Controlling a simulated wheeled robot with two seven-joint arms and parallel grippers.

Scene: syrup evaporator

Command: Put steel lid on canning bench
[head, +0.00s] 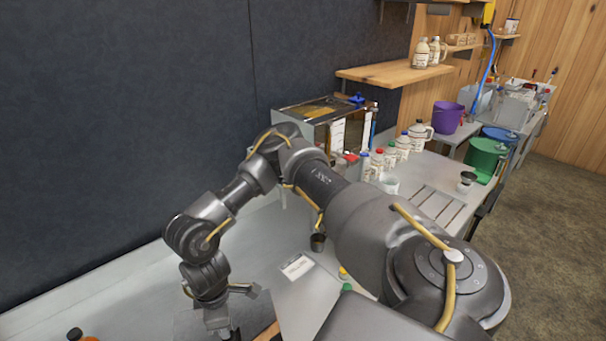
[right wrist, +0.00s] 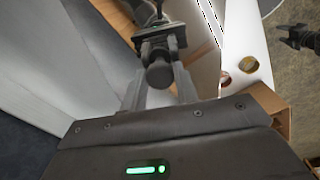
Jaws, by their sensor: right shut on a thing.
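My right arm crosses the head view, and its gripper (head: 225,332) is low at the left, over the bench by the dark wall. In the right wrist view the right gripper (right wrist: 160,88) is shut on a dark rounded knob (right wrist: 158,75). A grey flat sheet (head: 190,325), possibly the steel lid, shows beside the gripper in the head view; its lower part is cut off. Whether the knob belongs to it I cannot tell. A long pale bench (head: 330,290) runs along the wall, partly hidden behind my arm; I cannot tell which part is the canning bench.
A white labelled card (head: 297,267) and small dark cup (head: 317,242) are on the bench. Several bottles (head: 390,155) stand by a glass-fronted box (head: 325,125). A slotted tray (head: 437,205) lies at right. Purple (head: 447,117) and green (head: 485,158) buckets are beyond.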

